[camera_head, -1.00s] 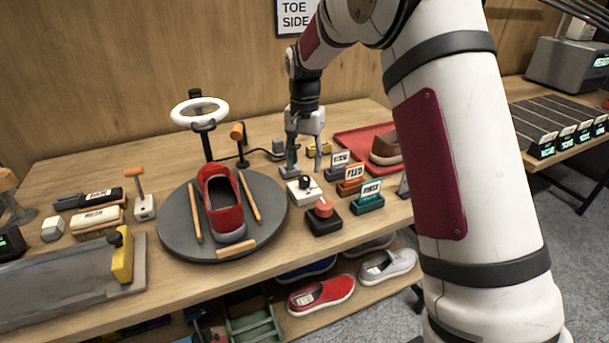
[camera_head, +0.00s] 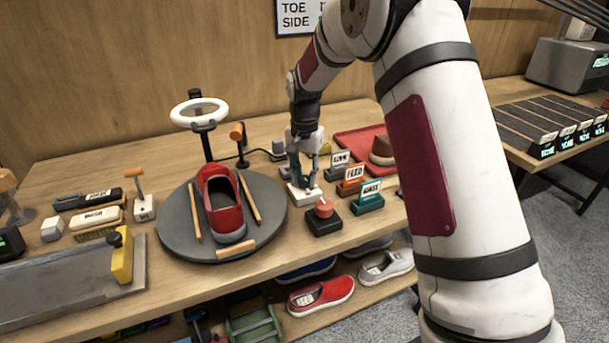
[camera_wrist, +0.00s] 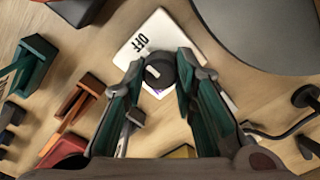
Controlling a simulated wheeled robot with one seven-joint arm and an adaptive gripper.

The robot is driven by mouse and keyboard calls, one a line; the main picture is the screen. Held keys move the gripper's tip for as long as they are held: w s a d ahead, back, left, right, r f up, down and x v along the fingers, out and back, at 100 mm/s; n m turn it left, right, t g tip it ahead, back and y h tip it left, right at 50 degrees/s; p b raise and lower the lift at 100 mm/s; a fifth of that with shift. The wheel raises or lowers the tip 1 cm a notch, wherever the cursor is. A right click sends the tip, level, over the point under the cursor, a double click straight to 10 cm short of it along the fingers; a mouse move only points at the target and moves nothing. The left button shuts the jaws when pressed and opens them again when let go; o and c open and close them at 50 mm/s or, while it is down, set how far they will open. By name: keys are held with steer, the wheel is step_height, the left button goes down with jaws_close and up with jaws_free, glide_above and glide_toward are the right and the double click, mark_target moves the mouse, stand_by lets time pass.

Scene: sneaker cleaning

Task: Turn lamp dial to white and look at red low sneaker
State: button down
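The lamp dial is a black knob (camera_wrist: 160,70) with a light pointer mark on a white base (camera_wrist: 145,38) printed "OFF". A small purple mark shows beside the knob, partly hidden. My gripper (camera_wrist: 161,64) is open, with one finger on each side of the knob; I cannot tell whether either finger touches it. In the head view my gripper (camera_head: 303,186) is down at the white base (camera_head: 300,198) and hides the knob. The red low sneaker (camera_head: 224,203) sits on the round grey turntable (camera_head: 175,232). The white ring lamp (camera_head: 199,112) stands behind it.
A block with a red-orange knob (camera_head: 324,209) is just in front of the dial. Labelled stands, including an orange one (camera_head: 351,187) and a teal one (camera_head: 368,203), are to the right. A red tray (camera_head: 350,141) lies behind. Another red shoe (camera_head: 321,294) is on the lower shelf.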

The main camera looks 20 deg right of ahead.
steer(key=shift+n, duration=0.4)
steer(key=n, duration=1.1)
stand_by(0.5)
steer(key=c, duration=1.3)
jaws_free()
steer(key=shift+a, duration=0.1)
steer(key=shift+r, duration=0.1)
